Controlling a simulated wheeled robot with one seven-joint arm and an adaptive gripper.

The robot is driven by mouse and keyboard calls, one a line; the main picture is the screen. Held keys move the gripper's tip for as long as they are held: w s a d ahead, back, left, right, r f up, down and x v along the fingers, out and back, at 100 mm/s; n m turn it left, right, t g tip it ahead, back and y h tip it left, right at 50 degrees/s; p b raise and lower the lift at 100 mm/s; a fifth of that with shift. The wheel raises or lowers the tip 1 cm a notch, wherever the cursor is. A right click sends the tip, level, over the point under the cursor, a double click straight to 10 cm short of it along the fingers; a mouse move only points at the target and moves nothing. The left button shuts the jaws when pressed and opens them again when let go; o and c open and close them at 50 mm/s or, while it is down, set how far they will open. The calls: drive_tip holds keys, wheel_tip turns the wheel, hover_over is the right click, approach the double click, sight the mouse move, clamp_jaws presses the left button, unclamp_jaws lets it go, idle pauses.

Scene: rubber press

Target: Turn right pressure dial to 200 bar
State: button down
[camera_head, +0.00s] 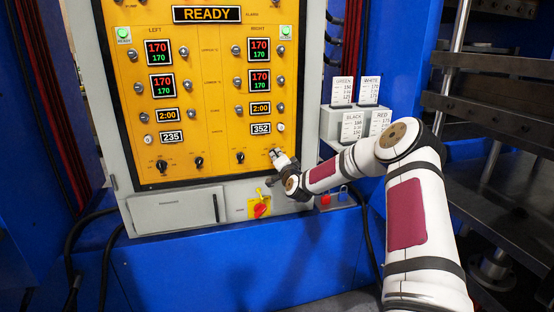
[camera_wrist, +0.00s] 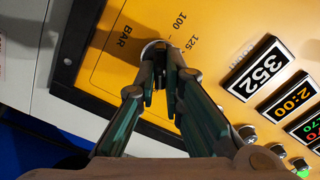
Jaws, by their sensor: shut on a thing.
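The right pressure dial (camera_wrist: 151,46) is at the lower right of the yellow panel (camera_wrist: 115,60). In the wrist view only a pale part of its rim shows between my fingers. Printed marks 100, 125 and BAR lie around it; its pointer and the 200 mark are hidden. My gripper (camera_wrist: 166,82) is shut on the dial, with its fingers on either side of it. In the head view my gripper (camera_head: 277,156) is at the panel's lower right and covers the dial.
A black knob (camera_head: 240,157) sits left of my gripper. The 352 display (camera_head: 261,128) is above. A red and yellow switch (camera_head: 261,207) is below on the grey cabinet. Label cards (camera_head: 352,126) stand on a grey holder at the right, near my arm.

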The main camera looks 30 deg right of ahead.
drive_tip(key=shift+d+f+m+b, duration=0.1)
drive_tip(key=shift+m+b, duration=0.35)
drive_tip(key=shift+m, duration=1.65)
drive_tip(key=shift+f+m+b, duration=0.1)
drive_tip(key=shift+m+b, duration=0.35)
drive_tip(key=shift+m, duration=1.65)
drive_tip(key=c, duration=1.7)
unclamp_jaws()
drive_tip(key=shift+s, duration=0.1)
drive_tip(key=v, duration=1.2)
